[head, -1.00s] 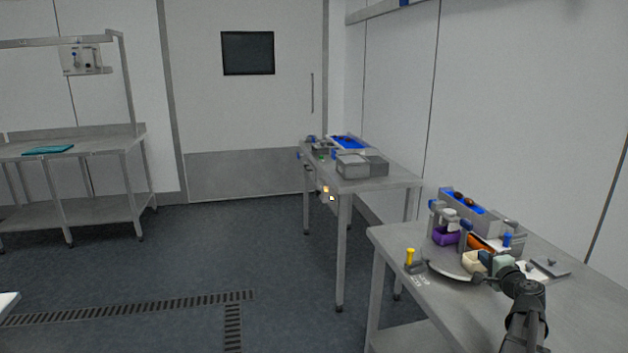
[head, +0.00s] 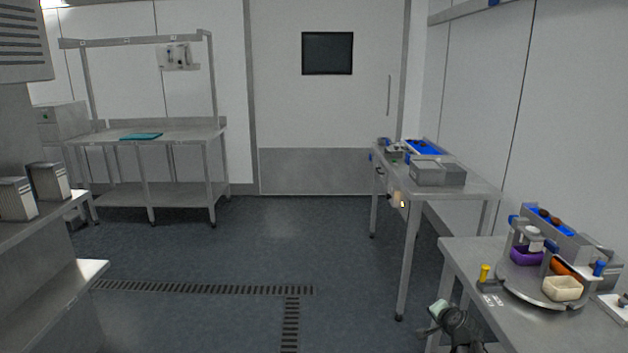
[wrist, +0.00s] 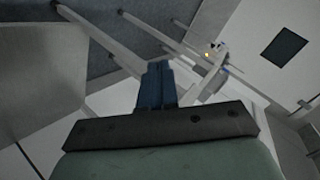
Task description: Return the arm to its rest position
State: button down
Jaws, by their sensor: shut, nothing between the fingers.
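My gripper shows in the wrist view with its blue fingers (wrist: 155,85) together and nothing between them. In the head view my arm's end (head: 442,310) is at the lower middle right, just left of the near steel table (head: 480,305) in the picture. It is clear of the turntable (head: 520,285) on that table. The fingertips are hard to make out in the head view. The wrist view is tilted and shows table legs, floor and wall beyond the fingers.
The turntable carries a purple bin (head: 526,256) and a cream bin (head: 562,289). A yellow-topped peg (head: 485,272) stands beside it. A second steel table with grey boxes (head: 428,173) stands farther back. Shelves (head: 50,225) are at left. The middle floor is open.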

jog(key=s+a+f+n+g+y, duration=0.1)
jog(key=s+a+f+n+g, duration=0.15)
jog(key=s+a+f, duration=0.4)
jog(key=s+a+f+n+g+y, duration=0.1)
jog(key=s+a+f+g, duration=0.3)
jog(key=s+f, duration=0.55)
jog(key=s+a+f+n+g, duration=0.25)
jog(key=s+a+f, duration=0.2)
jog(key=f, duration=0.75)
jog(key=s+a+f+n+g, duration=0.1)
jog(key=s+f+g, duration=0.2)
jog(key=s, duration=0.7)
jog(key=s+a+f+n+g+h, duration=0.1)
jog(key=s+a+f+n+g, duration=0.1)
jog(key=s, duration=0.8)
jog(key=s+a+f+n+g+h, duration=0.1)
jog(key=s+f+g, duration=0.3)
jog(key=s, duration=0.6)
notch_tip(320, 180, down, 2)
jog(key=shift+a+f+n, duration=0.2)
jog(key=shift+n, duration=0.4)
